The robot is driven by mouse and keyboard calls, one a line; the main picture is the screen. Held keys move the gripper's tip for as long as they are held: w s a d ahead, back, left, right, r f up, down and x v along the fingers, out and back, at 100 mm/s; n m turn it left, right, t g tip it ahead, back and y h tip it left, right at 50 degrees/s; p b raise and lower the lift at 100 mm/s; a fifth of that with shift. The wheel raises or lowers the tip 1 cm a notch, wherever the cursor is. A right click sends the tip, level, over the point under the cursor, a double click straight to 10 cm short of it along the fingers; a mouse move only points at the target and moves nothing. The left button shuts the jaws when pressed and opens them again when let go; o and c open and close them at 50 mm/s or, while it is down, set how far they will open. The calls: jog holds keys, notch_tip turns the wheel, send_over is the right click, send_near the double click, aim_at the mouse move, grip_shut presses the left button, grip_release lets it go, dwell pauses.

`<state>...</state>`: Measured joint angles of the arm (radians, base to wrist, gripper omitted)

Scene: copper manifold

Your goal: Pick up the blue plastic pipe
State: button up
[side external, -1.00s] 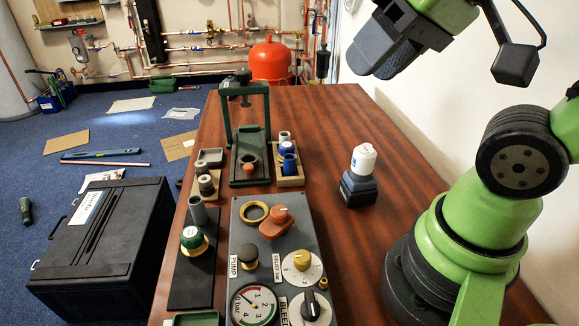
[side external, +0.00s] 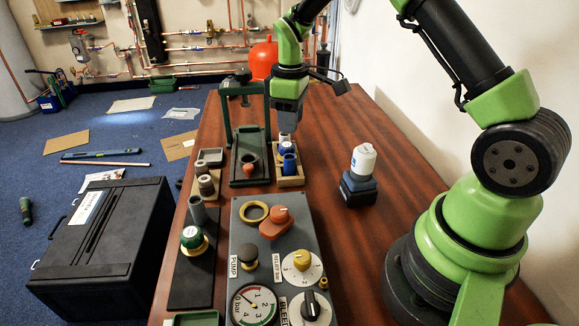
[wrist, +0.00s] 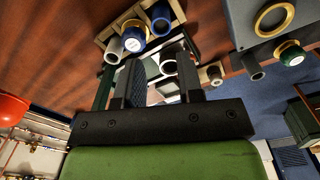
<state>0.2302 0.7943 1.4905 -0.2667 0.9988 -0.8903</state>
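The wooden tray (side external: 293,181) holds blue pipe pieces standing upright. The nearer one is an open-ended blue pipe (side external: 289,164); it also shows in the wrist view (wrist: 160,20). Behind it is a blue piece with a pale top (wrist: 133,40). A grey pipe piece (wrist: 112,54) stands at the tray's far end. My gripper (side external: 285,127) points down above the far end of the tray, partly in front of the green press. In the wrist view its two fingers (wrist: 160,65) are apart with nothing held between them. The pipes lie beyond the fingertips.
A green press (side external: 249,130) stands close to the left of the tray. A control panel (side external: 247,205) with gauge and knobs lies in front. A white-capped bottle on a dark base (side external: 361,175) stands to the right.

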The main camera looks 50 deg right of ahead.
aim_at(290, 159)
notch_tip(290, 159, down, 10)
jog(key=shift+r, duration=0.2)
jog(key=shift+c, duration=0.2)
jog(key=c, duration=0.5)
